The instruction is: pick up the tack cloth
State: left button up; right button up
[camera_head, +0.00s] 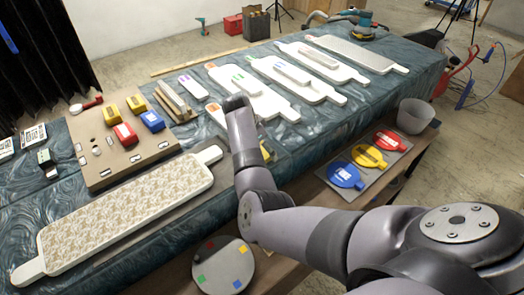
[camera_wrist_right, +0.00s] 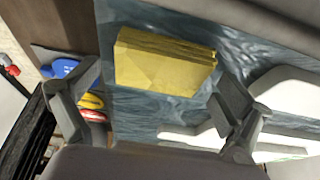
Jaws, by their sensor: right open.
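The tack cloth (camera_wrist_right: 165,60) looks like a folded yellow pad with layered edges. In the right wrist view it lies on the blue-green marbled table cover (camera_wrist_right: 150,110), between and beyond the fingers. My right gripper (camera_wrist_right: 160,88) is open around its line of approach, with one finger on each side and nothing held between them. In the head view my right arm reaches across the table edge and hides most of the cloth and the gripper (camera_head: 267,150). My left gripper is in neither view.
A long white patterned panel (camera_head: 125,212) lies at the near left. A brown board (camera_head: 110,150) with yellow, red and blue blocks is behind it. Several white panels (camera_head: 270,102) lie farther back. A lower shelf holds colored round pieces (camera_head: 367,156) and a grey bowl (camera_head: 414,116).

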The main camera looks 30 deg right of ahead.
jog(key=shift+c, duration=0.3)
jog(key=c, duration=1)
jog(key=shift+o, duration=0.2)
jog(key=shift+r, duration=0.15)
notch_tip(320, 180, up, 20)
jog(key=b, duration=0.1)
jog(key=o, duration=0.4)
jog(key=shift+c, duration=0.2)
jog(key=c, duration=0.5)
jog(key=shift+o, duration=0.2)
jog(key=shift+f, duration=0.2)
